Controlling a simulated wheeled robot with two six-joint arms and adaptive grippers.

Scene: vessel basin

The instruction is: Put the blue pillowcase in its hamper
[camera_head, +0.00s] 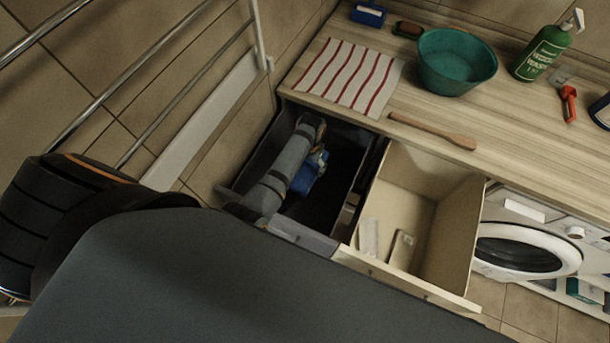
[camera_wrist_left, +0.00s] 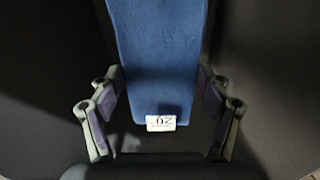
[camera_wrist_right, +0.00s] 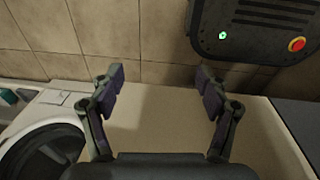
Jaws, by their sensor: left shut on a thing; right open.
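The blue pillowcase (camera_head: 309,178) shows as a small blue patch inside the dark hamper (camera_head: 345,135), which is the left one of two pull-out bins under the counter. My left arm reaches down into that bin, and my left gripper (camera_head: 316,160) is shut on the pillowcase. In the left wrist view the pillowcase (camera_wrist_left: 155,50) is a long folded blue strip with a white label, between the fingers of the left gripper (camera_wrist_left: 160,105). Whether it touches the bin floor I cannot tell. My right gripper (camera_wrist_right: 160,95) is open and empty in the right wrist view, outside the head view.
A beige bin (camera_head: 450,235) with a few pale items stands right of the dark one. The counter holds a striped cloth (camera_head: 345,78), a wooden spoon (camera_head: 435,131), a teal basin (camera_head: 456,65) and a green bottle (camera_head: 543,52). A washing machine (camera_head: 525,250) is at the right.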

